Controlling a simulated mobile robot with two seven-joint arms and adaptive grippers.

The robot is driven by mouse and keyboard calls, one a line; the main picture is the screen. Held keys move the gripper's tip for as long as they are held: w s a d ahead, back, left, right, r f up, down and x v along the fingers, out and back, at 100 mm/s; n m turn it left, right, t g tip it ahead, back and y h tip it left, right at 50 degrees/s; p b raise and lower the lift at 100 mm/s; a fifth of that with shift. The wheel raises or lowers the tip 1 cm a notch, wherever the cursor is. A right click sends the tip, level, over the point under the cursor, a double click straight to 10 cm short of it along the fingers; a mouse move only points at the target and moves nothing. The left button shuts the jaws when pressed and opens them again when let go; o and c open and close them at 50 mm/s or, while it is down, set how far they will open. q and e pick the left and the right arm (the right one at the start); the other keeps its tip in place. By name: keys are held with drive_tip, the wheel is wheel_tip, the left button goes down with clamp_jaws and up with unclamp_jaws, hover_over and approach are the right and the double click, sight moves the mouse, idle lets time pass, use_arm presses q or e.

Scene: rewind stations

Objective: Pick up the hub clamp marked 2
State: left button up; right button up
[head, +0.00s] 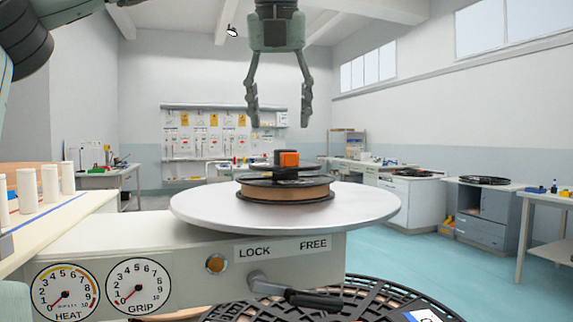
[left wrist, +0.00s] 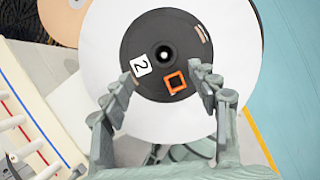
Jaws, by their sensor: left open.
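The hub clamp has an orange block (head: 289,158) on top and sits at the middle of a reel with a tan side (head: 285,192), on a round white turntable (head: 200,205). In the left wrist view a black disc (left wrist: 135,40) carries a white label with a 2 (left wrist: 141,65) and an orange square outline (left wrist: 175,82); I cannot tell where clamp and reel part. My left gripper (head: 280,112) is open and empty, pointing down above the orange block, clear of it. Its fingers also show in the left wrist view (left wrist: 163,84), either side of the label and square. My right gripper is not in view.
A bench panel below the turntable has HEAT (head: 66,290) and GRIP (head: 138,286) dials and a LOCK/FREE lever (head: 312,299). White cylinders (head: 50,185) stand at the left. A large black latticed reel (head: 370,306) lies low in front. Air around the gripper is clear.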

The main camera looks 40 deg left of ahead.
sight(285, 159)
use_arm(q)
drive_tip(key=x, duration=0.6)
drive_tip(key=shift+w+d+f, duration=0.15)
drive_tip(key=shift+w, duration=0.2)
clamp_jaws()
